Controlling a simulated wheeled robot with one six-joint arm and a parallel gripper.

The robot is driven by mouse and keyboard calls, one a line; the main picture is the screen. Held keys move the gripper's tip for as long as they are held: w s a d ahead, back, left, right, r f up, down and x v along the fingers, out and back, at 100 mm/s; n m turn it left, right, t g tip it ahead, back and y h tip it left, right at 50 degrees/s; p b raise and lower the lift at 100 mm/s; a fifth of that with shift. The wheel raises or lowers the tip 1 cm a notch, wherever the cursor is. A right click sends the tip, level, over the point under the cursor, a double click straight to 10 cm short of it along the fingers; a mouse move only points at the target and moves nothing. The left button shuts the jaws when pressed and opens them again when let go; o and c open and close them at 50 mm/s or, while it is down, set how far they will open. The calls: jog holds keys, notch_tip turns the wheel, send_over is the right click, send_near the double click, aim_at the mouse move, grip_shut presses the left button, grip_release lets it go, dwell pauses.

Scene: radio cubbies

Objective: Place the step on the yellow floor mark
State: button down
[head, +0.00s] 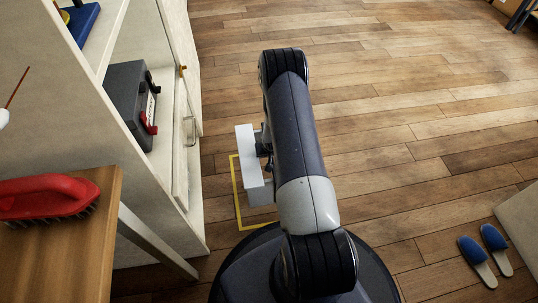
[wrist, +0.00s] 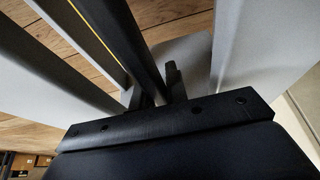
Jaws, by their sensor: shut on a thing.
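The step (head: 246,150) is a pale grey block-like piece with flat panels, seen beside my arm in the head view. My gripper (head: 263,147) is shut on it, with the jaws partly hidden by my arm. In the wrist view the dark fingers (wrist: 158,88) reach in between grey panels of the step (wrist: 245,45). The yellow floor mark (head: 237,205) is a thin outline on the wood floor. Its left and near edges show around the step; the rest is hidden by the step and my arm. I cannot tell whether the step touches the floor.
A pale cubby shelf (head: 187,185) with a black case (head: 128,100) stands close on the left. A wooden table (head: 75,250) with a red brush (head: 45,197) is at the near left. Blue slippers (head: 478,258) lie at the lower right.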

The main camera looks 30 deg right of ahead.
jog(key=shift+w+f+b, duration=0.1)
jog(key=shift+f+b, duration=1.3)
jog(key=shift+f, duration=1.15)
jog(key=shift+f, duration=0.15)
jog(key=c, duration=1.4)
grip_release()
jog(key=p+v, duration=0.4)
jog(key=v, duration=0.8)
